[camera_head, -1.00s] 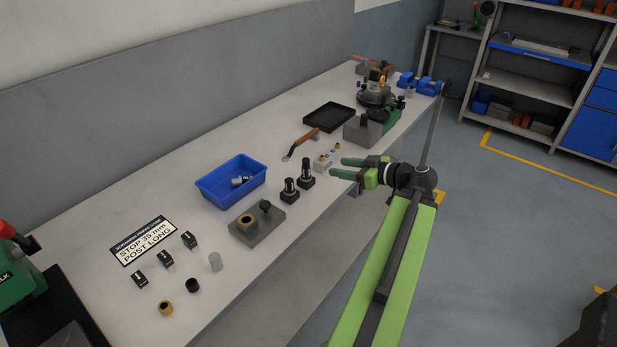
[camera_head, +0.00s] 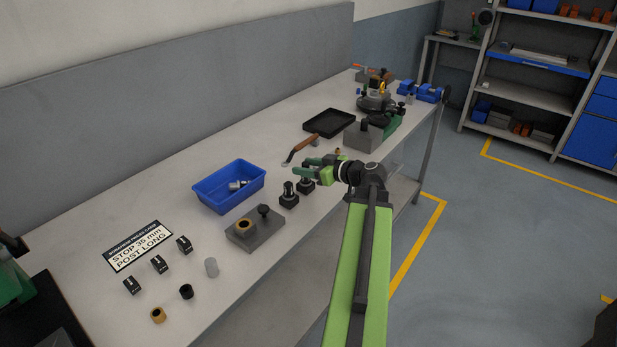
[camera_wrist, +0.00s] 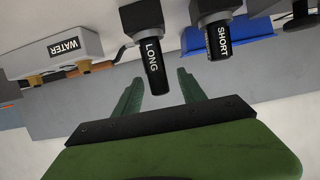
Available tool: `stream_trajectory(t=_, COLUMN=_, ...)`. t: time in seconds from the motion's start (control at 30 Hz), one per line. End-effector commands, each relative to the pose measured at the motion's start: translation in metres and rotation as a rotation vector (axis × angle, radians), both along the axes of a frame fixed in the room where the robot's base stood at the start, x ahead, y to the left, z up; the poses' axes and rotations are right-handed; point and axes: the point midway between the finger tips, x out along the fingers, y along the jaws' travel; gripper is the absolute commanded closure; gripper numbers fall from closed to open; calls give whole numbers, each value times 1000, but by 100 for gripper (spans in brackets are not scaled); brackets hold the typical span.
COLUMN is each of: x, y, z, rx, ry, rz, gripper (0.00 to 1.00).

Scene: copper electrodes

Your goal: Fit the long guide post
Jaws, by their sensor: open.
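Two black posts stand upright on the bench. In the wrist view the post marked LONG (camera_wrist: 153,68) lies in line with the gap between my fingers, and the post marked SHORT (camera_wrist: 221,42) is to its right. In the head view the long post (camera_head: 306,184) is the farther one, partly hidden by my gripper, and the short post (camera_head: 289,197) is nearer. My gripper (camera_head: 302,168) is open and empty at the long post; it also shows in the wrist view (camera_wrist: 160,77). A grey base block (camera_head: 261,238) with a brass ring and a black knob stands nearer.
A blue bin (camera_head: 200,199) holds small parts. A sign (camera_head: 138,246) reads "STOP 35 mm POST LONG". A block marked WATER (camera_wrist: 50,52) stands left of the long post.

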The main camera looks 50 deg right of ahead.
Motion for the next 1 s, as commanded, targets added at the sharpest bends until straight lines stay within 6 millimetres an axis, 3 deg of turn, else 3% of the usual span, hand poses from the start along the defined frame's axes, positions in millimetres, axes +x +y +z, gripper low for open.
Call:
stream_trajectory(t=0.17, x=31, y=1, z=-11, rx=-1, ry=0, rz=3, gripper=52)
stream_trajectory(t=0.4, x=33, y=2, z=-10, rx=-1, ry=0, rz=0, gripper=53)
stream_trajectory(t=0.77, x=33, y=2, z=-10, rx=-1, ry=0, rz=0, gripper=100)
stream_trajectory(t=1.0, x=33, y=2, z=-10, rx=-1, ry=0, rz=1, gripper=100)
